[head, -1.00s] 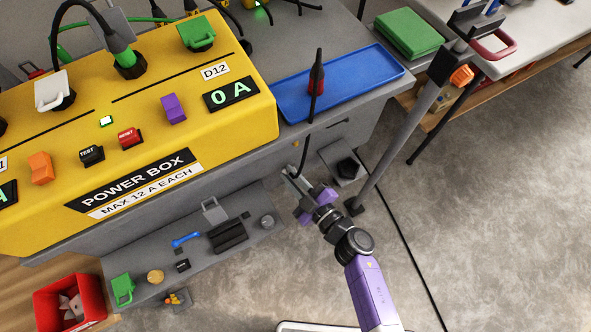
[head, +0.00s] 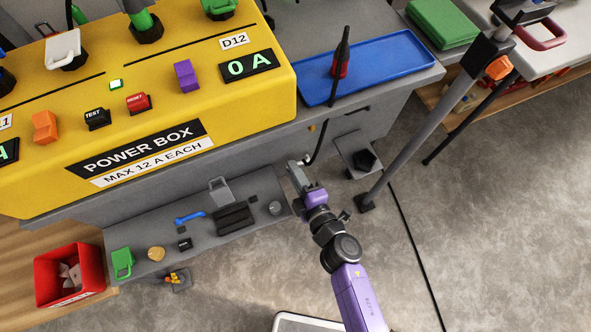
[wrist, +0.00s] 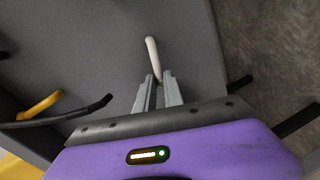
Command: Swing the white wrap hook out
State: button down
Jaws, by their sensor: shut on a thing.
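The white wrap hook (wrist: 152,55) is a thin, rounded white bar against the dark grey bench side in the wrist view. Its lower end sits between my fingertips, and its upper part sticks out beyond them. My gripper (wrist: 157,85) is shut on it. In the head view my gripper (head: 297,166) is at the bench front, below the blue tray; the hook is mostly hidden there by the fingers.
A black hook (wrist: 75,116) with a yellow part (wrist: 40,105) is left of my fingers in the wrist view. The yellow power box (head: 50,170) and blue tray (head: 400,72) stand above. A grey post (head: 420,130) rises to the right. A low shelf (head: 150,225) holds small items.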

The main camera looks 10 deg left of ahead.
jog(key=shift+f, duration=0.2)
dwell(0.4)
jog(key=c, duration=1.5)
grip_release()
jog(key=shift+o, duration=0.2)
jog(key=p+v, duration=0.1)
jog(key=v, duration=0.7)
jog(key=shift+p, duration=0.35)
jog(key=shift+a, duration=0.15)
